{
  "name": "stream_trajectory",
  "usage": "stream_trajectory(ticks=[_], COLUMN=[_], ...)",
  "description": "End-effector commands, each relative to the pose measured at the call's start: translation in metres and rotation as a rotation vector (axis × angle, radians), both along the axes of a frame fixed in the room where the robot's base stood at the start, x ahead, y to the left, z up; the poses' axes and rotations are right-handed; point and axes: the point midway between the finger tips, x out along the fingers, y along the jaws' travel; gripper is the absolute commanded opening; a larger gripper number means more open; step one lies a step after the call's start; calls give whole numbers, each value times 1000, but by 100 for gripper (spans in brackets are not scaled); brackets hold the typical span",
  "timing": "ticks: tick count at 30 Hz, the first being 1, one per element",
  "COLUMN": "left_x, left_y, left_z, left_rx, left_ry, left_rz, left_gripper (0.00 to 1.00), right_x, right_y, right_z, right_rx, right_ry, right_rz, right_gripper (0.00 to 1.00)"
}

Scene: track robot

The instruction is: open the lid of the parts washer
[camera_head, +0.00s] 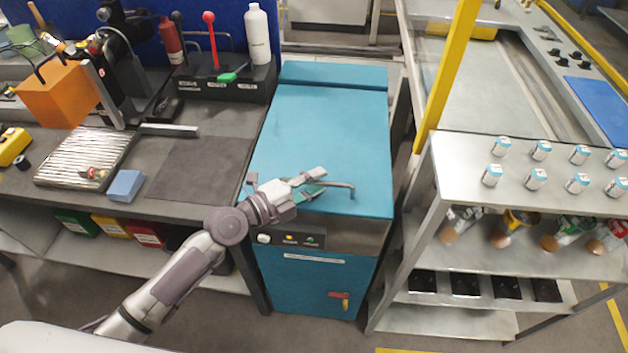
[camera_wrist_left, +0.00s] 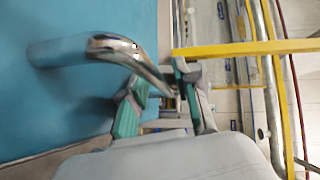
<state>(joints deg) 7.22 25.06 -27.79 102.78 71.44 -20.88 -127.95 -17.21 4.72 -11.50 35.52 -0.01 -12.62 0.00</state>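The parts washer is a teal cabinet (camera_head: 300,285) with a flat teal lid (camera_head: 330,130), which lies closed. A metal bar handle (camera_head: 340,187) is fixed on the lid near its front edge. My left gripper (camera_head: 316,182) is at the left part of this handle, just above the lid front. In the left wrist view the handle (camera_wrist_left: 130,52) runs from the lid towards the gap between my green-padded fingers (camera_wrist_left: 160,88). The fingers are apart; whether either touches the bar I cannot tell. My right gripper is not in view.
A workbench (camera_head: 215,125) with an orange box (camera_head: 58,95) and a bottle rack (camera_head: 222,88) stands left of the washer. A metal shelf cart (camera_head: 455,180) with several small cans stands close on the right, beside a yellow post (camera_head: 445,75).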

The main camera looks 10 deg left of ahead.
Motion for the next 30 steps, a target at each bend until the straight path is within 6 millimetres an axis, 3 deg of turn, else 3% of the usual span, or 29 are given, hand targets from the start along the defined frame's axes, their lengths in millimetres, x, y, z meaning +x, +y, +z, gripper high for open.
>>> stream_trajectory(ticks=[1,4,19,23,30], left_x=[0,0,0,2,10], left_y=[0,0,0,0,0], left_z=[0,0,5,19,66], left_rx=[0,0,1,1,1], left_ry=[0,0,8,28,120], left_rz=[0,0,0,0,1], left_gripper=[17,1,0,0,0], right_x=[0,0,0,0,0], right_y=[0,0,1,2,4], right_z=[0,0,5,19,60], right_rx=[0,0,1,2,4], right_ry=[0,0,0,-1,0], right_rz=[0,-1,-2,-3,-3], right_gripper=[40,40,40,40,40])
